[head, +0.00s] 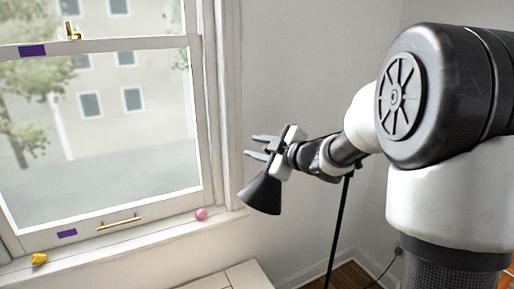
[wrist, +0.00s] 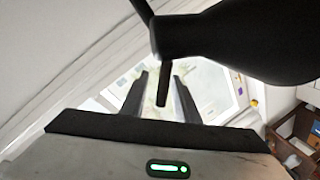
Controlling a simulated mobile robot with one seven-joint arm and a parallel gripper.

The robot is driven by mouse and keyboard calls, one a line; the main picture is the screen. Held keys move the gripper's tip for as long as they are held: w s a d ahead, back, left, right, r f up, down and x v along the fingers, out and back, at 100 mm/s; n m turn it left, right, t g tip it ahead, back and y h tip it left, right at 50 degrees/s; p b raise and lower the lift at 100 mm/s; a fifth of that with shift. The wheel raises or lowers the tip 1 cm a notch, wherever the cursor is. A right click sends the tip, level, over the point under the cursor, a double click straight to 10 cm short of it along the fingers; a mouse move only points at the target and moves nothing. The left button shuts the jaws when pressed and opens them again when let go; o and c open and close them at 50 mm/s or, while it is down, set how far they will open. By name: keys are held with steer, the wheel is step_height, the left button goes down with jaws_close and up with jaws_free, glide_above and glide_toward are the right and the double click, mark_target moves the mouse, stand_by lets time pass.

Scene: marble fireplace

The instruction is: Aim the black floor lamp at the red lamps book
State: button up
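The black floor lamp's cone-shaped shade (head: 262,193) hangs just below my gripper (head: 251,145) in the head view, with its wide end facing down and left. Its thin black pole (head: 340,225) stands to the right, below my arm. In the wrist view the dark shade (wrist: 235,42) fills the upper right, and a short black rod (wrist: 164,85) shows between the spread fingers of my gripper (wrist: 162,73). The fingers are apart, and I see no contact with the rod. I cannot make out the red lamps book in either view.
A window with a white sill (head: 150,238) is at the left. A pink ball (head: 201,214) and a yellow lump (head: 39,259) rest on the sill. A white ledge (head: 232,278) is below. A brown shelf (wrist: 298,128) shows at the wrist view's right edge.

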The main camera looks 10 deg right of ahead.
steer(key=shift+s, duration=0.1)
steer(key=v, duration=1.7)
steer(key=shift+d, duration=0.15)
